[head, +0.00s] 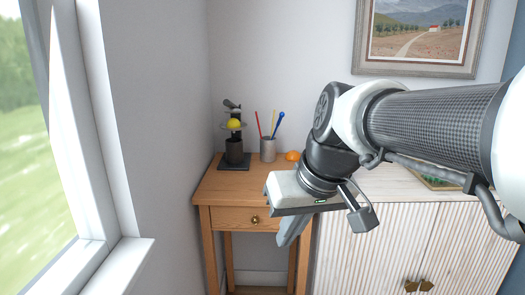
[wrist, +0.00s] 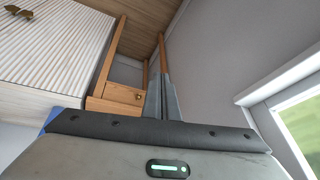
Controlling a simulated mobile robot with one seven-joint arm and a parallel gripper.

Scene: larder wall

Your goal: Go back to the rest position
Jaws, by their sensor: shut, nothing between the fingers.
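My gripper (head: 288,232) hangs in front of the small wooden table in the head view, with its fingers pointing down and left. In the wrist view its fingers (wrist: 158,98) are together, with nothing between them. My arm reaches in from the right side of the head view and hides part of the table and the cabinet.
A ribbed white cabinet (head: 375,265) stands right. A window (head: 75,130) is left.

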